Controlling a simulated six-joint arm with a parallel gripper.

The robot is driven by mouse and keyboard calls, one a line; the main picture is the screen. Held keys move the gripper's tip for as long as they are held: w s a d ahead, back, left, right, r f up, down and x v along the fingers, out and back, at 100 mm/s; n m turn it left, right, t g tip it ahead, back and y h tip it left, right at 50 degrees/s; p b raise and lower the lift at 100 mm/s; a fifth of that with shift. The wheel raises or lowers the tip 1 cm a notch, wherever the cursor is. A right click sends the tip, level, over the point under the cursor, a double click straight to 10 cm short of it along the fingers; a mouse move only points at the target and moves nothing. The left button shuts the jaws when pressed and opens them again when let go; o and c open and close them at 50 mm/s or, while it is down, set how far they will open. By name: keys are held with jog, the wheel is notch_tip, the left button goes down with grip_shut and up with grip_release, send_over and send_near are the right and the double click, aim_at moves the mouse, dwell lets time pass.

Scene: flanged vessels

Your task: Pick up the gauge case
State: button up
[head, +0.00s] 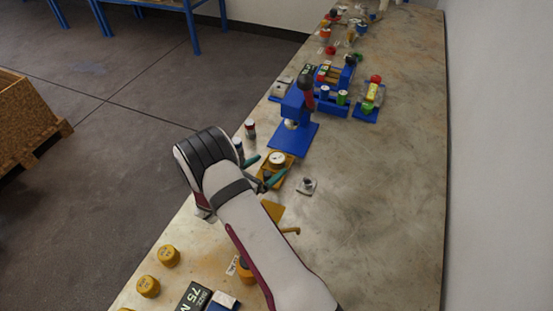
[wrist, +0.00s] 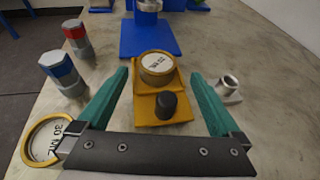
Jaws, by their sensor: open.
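A round yellow gauge case (head: 277,159) with a white face sits on a yellow base. In the wrist view the gauge case (wrist: 157,67) is at the far end of the yellow base (wrist: 143,106), which also bears a black knob (wrist: 167,104) nearer to me. My gripper (head: 262,172) is open, with its green fingers apart. In the wrist view my gripper (wrist: 160,76) has one finger on each side of the base and case, with visible gaps. Part of the base is hidden by my gripper in the head view.
A yellow-rimmed dial (wrist: 47,140) lies lower left. A small grey fitting (wrist: 229,88) is close to the right finger. A blue stand (head: 292,137) is beyond; the bench's right side is clear.

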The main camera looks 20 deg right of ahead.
aim_at(275, 159)
jog(key=x, duration=0.4)
jog(key=shift+w+d+r, duration=0.1)
jog(key=shift+w, duration=0.25)
grip_shut()
